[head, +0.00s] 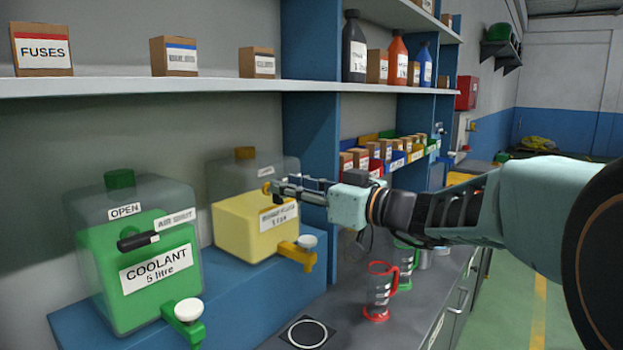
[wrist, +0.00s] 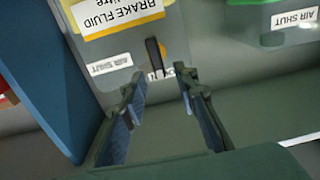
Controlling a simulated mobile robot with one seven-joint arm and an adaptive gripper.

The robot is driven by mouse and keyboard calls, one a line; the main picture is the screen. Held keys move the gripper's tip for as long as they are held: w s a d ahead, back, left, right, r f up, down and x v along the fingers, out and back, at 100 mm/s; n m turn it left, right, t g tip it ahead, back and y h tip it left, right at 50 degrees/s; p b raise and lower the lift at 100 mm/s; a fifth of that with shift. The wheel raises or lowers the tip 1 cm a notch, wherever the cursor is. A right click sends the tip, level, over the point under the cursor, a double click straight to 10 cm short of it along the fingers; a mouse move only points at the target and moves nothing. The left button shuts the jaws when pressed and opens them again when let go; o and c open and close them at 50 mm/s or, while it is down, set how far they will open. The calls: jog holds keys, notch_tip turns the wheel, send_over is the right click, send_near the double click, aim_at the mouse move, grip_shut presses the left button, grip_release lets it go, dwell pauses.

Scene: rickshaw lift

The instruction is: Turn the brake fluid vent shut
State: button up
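The brake fluid tank (head: 250,225) holds yellow fluid and stands on the blue shelf; the wrist view shows its label (wrist: 115,15) upside down. Its black vent lever (wrist: 154,55) lies in line with a partly hidden label that seems to read OPEN (wrist: 165,74). The AIR SHUT label (wrist: 109,65) is to the left in the wrist view. My gripper (wrist: 159,80) is open, its fingertips on either side of the lever's line; I cannot tell whether they touch it. In the head view my gripper (head: 272,187) is in front of the tank's upper part, hiding the lever.
The coolant tank (head: 150,255) stands left, its black lever (head: 138,241) pointing to AIR SHUT. A blue upright (head: 310,130) stands right of the brake fluid tank. A shelf (head: 180,87) with boxes runs above. Red (head: 380,290) and green jugs stand on the bench below my arm.

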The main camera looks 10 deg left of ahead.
jog(key=shift+x, duration=1.15)
grip_shut()
